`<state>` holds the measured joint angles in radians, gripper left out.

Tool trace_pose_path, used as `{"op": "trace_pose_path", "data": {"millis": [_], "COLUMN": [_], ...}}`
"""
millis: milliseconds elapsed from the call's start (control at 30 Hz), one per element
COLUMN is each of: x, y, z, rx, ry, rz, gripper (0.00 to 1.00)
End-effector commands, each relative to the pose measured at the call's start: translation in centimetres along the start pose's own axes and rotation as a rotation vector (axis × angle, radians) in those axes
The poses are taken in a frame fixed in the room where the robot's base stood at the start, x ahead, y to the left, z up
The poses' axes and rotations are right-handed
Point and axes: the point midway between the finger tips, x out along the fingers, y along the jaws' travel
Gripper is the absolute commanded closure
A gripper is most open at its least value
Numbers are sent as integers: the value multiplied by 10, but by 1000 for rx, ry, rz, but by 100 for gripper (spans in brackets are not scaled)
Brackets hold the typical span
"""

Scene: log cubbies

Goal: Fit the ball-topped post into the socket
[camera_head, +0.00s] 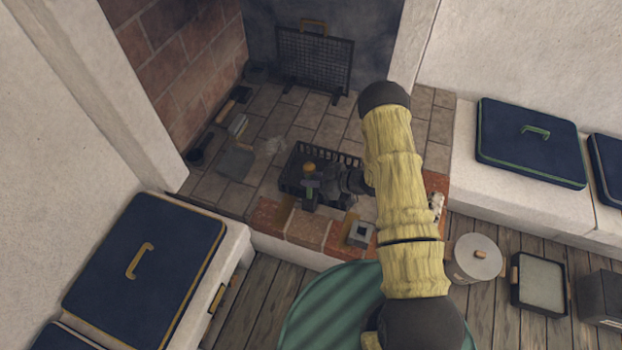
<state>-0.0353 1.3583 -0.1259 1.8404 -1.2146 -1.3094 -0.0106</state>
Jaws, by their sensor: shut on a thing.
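My gripper (311,188) reaches in from the right and is shut on the post just below the ball. The post looks roughly upright, but its lower part is small and dark, mostly hidden by the fingers. A light grey block with a dark square opening, which looks like the socket (361,233), sits on the brick edge of the hearth. It is to the right of my gripper and nearer to me, apart from the post.
The black basket (292,172) lies behind my gripper. A dark mesh screen (314,60) stands at the back, with a shovel (236,163) and other tools at left. My arm hides part of the hearth's right side. A lidded pot (476,258) stands on the floor at right.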

Motion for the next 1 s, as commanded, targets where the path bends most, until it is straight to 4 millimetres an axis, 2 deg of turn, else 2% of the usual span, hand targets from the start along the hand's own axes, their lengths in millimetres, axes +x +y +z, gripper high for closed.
{"op": "trace_pose_path", "data": {"millis": [1000], "x": [4], "y": [0], "z": [7], "rx": [-1], "ry": [2], "rz": [0], "gripper": [100]}}
